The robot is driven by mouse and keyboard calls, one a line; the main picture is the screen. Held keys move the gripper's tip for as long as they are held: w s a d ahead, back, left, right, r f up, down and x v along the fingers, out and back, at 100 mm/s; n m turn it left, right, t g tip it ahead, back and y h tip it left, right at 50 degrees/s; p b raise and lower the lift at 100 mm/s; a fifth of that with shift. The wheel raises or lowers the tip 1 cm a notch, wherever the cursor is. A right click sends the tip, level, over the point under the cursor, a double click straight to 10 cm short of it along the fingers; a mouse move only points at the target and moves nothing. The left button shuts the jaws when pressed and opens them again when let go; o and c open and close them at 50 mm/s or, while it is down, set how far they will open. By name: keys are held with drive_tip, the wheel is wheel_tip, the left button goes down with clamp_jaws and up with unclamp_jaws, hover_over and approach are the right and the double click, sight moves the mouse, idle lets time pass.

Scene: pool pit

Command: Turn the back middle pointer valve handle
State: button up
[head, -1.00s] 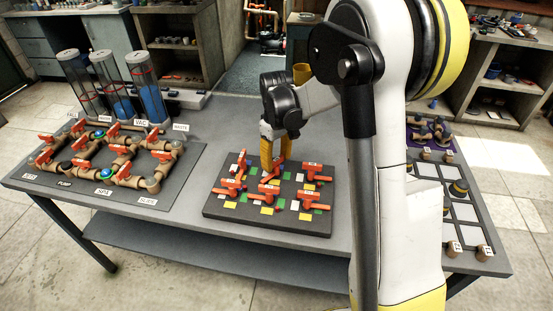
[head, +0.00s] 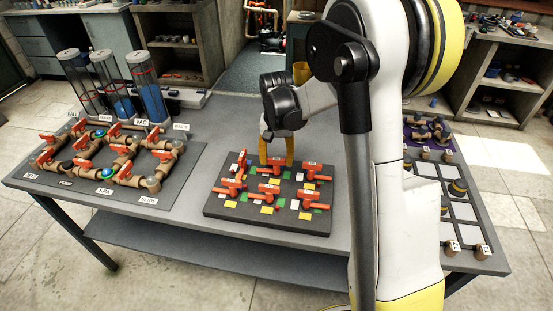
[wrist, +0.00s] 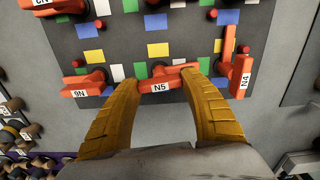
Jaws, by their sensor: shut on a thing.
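The back middle pointer valve handle (head: 271,170) is orange-red and sits in the back row of the dark valve board (head: 222,212). In the wrist view the handle, labelled N5 (wrist: 162,87), lies roughly crosswise, left to right. My gripper (head: 276,161) reaches down onto it from behind. Its two yellow fingers stand at either end of the handle in the wrist view (wrist: 160,80), shut on it. The handle 9N (wrist: 84,87) is beside it on the left in that view, and the upright-lying handle N4 (wrist: 240,77) is on the right.
Front-row handles (head: 268,192) stand close by on the same board, among coloured squares. A brown pipe assembly (head: 120,160) with red handles is at the left of the table. A panel of pale squares (head: 465,212) is at the right. Bare table lies around the board.

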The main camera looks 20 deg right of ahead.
sight(276, 159)
drive_tip(key=shift+m, duration=0.5)
drive_tip(key=o, duration=1.2)
wheel_tip(276, 159, up, 12)
